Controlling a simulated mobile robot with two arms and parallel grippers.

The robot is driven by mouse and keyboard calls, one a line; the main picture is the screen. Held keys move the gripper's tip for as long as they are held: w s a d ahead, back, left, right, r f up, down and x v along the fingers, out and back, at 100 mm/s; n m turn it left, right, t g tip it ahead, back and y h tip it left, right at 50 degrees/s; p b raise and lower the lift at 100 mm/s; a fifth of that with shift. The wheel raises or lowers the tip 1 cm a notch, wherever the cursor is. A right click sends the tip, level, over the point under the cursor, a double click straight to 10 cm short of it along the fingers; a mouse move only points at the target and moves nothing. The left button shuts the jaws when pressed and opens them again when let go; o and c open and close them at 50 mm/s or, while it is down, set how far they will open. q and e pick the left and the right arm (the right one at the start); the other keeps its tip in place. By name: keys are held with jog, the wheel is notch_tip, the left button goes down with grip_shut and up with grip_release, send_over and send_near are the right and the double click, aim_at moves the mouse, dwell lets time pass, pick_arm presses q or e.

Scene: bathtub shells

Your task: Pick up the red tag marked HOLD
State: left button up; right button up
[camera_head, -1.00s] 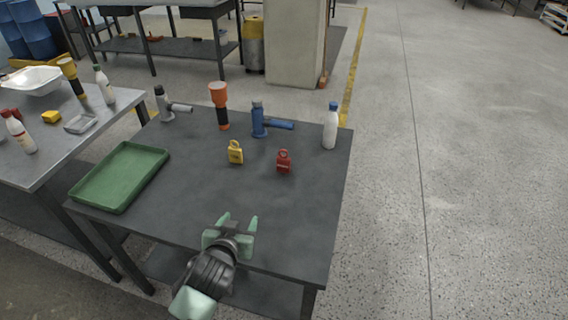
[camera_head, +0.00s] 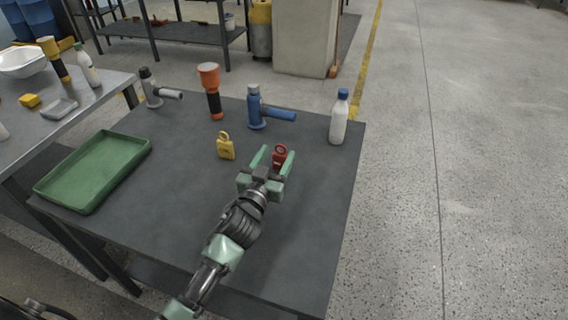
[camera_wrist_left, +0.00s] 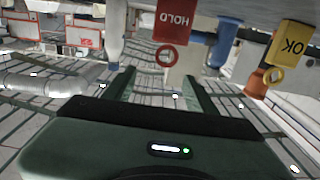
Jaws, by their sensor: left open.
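The red tag (camera_head: 279,157) marked HOLD stands on the dark table, towards its right side. In the left wrist view the red tag (camera_wrist_left: 174,24) appears upside down, its ring ahead of the space between my fingers. My left gripper (camera_head: 273,160) is open, its green fingers pointing at the tag from the near side. The left wrist view shows both fingers (camera_wrist_left: 158,85) apart with nothing between them. In the head view the gripper partly covers the lower part of the tag. I cannot tell whether a finger touches it. My right gripper is not in view.
A yellow tag (camera_head: 226,149), marked OK in the wrist view, stands just left. Behind are a blue tool (camera_head: 256,112), an orange-headed flashlight (camera_head: 211,90) and a white bottle (camera_head: 339,117). A green tray (camera_head: 95,170) lies at the left. The table's front right is clear.

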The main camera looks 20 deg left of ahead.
aim_at(279, 153)
pick_arm(q)
jog(key=w, duration=0.1)
jog(key=w+f, duration=0.1)
jog(key=shift+w+f, duration=0.1)
jog(key=shift+w, duration=0.3)
jog(key=w, duration=0.6)
jog(key=shift+a, duration=0.15)
jog(key=shift+s, duration=0.1)
jog(key=shift+c, duration=0.3)
grip_shut()
